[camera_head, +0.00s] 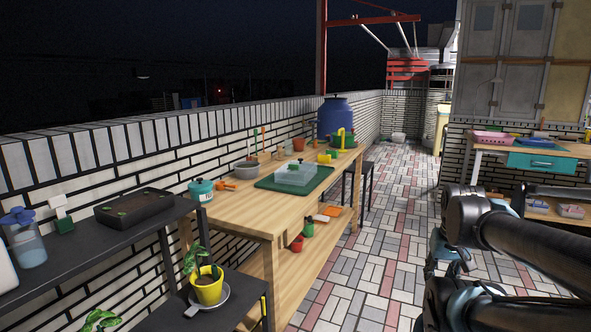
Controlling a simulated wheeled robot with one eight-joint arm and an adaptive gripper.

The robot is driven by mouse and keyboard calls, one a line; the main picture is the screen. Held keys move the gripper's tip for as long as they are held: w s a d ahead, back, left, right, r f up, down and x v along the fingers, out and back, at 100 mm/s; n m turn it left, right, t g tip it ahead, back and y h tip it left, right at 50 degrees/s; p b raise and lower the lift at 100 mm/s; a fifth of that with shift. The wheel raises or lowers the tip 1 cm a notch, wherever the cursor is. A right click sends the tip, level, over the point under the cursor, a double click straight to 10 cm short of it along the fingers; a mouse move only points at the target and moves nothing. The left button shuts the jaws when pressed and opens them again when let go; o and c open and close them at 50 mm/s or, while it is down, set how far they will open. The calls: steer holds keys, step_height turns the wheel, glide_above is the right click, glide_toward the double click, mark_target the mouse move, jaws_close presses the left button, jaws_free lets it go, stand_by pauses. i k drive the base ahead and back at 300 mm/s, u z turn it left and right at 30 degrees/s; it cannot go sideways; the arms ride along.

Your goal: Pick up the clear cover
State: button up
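A clear, box-shaped cover (296,174) sits on a dark green mat (262,184) on the wooden workbench. It has a small dark green knob or piece on top. Some pale shape shows through its see-through walls. My arm fills the right side of the view, over the paved floor and well apart from the bench. My gripper cannot be made out among the dark arm parts, so its state is not shown.
The wooden bench (232,207) also carries a teal pot (201,190), a grey bowl (246,171), a yellow watering can (342,140) and a blue barrel (335,116) stands behind. A dark shelf with a potted plant (208,287) is nearer. Paved floor (372,240) lies clear between bench and arm.

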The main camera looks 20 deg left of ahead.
mark_target(308, 171)
steer(key=u, duration=0.35)
steer(key=i, duration=1)
steer(key=u, duration=0.45)
